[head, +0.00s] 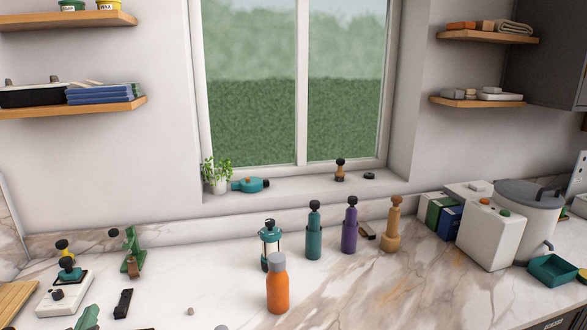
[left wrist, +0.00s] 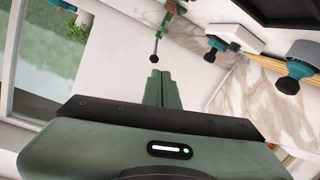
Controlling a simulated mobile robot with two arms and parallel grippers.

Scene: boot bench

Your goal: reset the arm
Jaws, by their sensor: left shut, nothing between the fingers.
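My left gripper (head: 88,316) shows at the bottom left edge of the head view, with only its green end in the frame. In the left wrist view its two green fingers (left wrist: 161,78) lie together, shut, with nothing between them. The rest of the left arm is hidden below the head view. My right gripper is in neither view.
A green stand (head: 132,252) and a white device with a teal-and-black top (head: 66,289) stand near my left gripper. An orange bottle (head: 277,287), a teal-lidded glass press (head: 270,240) and several pepper-mill shapes (head: 314,235) stand mid-counter.

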